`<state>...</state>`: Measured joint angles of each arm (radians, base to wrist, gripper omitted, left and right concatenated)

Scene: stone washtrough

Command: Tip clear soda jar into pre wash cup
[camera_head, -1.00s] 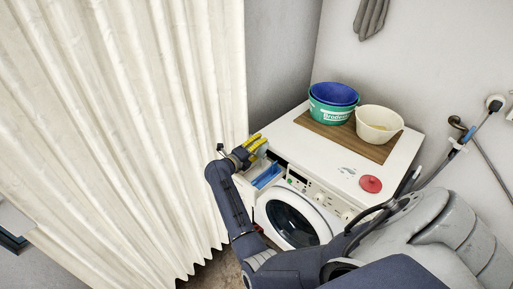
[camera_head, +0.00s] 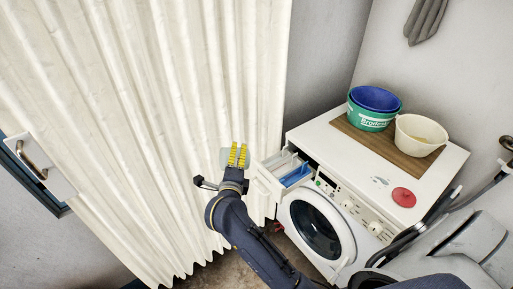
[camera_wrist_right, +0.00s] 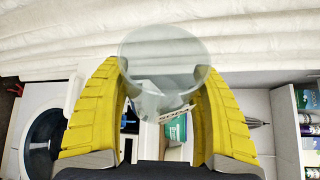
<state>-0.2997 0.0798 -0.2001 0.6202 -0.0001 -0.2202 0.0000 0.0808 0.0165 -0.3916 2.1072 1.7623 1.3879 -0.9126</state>
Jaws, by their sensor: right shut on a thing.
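My right gripper (camera_head: 238,156), with yellow fingers, is shut on the clear soda jar (camera_head: 226,159). It holds the jar to the left of the washing machine, in front of the curtain. In the right wrist view the jar (camera_wrist_right: 165,55) is see-through and pale, its round end facing me between the two yellow fingers; I cannot make out its contents. The detergent drawer (camera_head: 264,184) of the machine is pulled out, to the right of the gripper and apart from it. It has white compartments and a blue part (camera_head: 296,175). I cannot tell which compartment is the pre wash cup. My left gripper is not in view.
The white washing machine (camera_head: 345,172) carries a wooden board (camera_head: 388,146) with a green and blue tub (camera_head: 372,113) and a cream bowl (camera_head: 420,136). A red lid (camera_head: 404,197) lies at its front right. A white curtain (camera_head: 150,110) hangs close behind the gripper.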

